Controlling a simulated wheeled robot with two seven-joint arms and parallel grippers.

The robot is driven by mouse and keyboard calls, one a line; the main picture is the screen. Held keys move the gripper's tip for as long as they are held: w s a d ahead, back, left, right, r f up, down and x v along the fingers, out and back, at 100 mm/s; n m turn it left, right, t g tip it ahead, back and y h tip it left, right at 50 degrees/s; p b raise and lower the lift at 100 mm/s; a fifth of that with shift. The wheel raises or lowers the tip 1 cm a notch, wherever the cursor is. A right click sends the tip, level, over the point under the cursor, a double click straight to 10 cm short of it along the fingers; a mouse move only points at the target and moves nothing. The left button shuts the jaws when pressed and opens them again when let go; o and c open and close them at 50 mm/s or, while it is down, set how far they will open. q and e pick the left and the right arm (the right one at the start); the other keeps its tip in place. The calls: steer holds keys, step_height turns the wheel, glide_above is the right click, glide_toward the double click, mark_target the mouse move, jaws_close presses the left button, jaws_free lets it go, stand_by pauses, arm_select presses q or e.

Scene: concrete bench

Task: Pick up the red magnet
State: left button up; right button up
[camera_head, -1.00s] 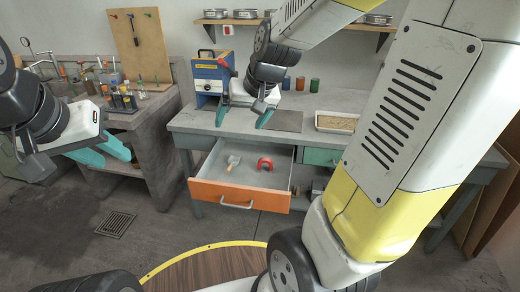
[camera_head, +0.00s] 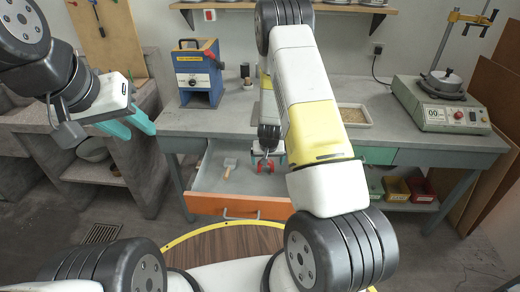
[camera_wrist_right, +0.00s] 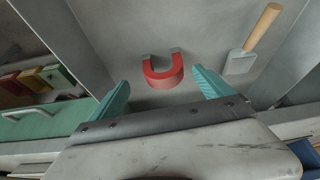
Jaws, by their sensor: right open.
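The red magnet (camera_head: 264,166), a horseshoe with grey tips, lies on the floor of the open orange-fronted drawer (camera_head: 238,207). In the right wrist view the magnet (camera_wrist_right: 163,72) shows whole, ahead of and between the fingers. My right gripper (camera_wrist_right: 158,88) is open and empty, reaching down over the drawer; in the head view my own arm hides most of it. My left gripper (camera_head: 130,125) is at the left, away from the drawer, with its teal fingers apart and nothing seen between them.
A small scoop with a wooden handle (camera_head: 229,168) lies in the drawer to the magnet's left. A blue box device (camera_head: 199,75), a tray (camera_head: 352,116) and a hotplate (camera_head: 440,104) stand on the bench. Small coloured bins (camera_head: 396,189) sit below it.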

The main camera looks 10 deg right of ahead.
mark_target(266, 173)
steer(key=x, duration=0.7)
steer(key=shift+a+f, duration=0.15)
steer(key=shift+a, duration=0.15)
steer(key=shift+c, duration=0.2)
steer(key=c, duration=1.9)
steer(key=shift+c, duration=0.2)
steer(key=shift+r, duration=0.2)
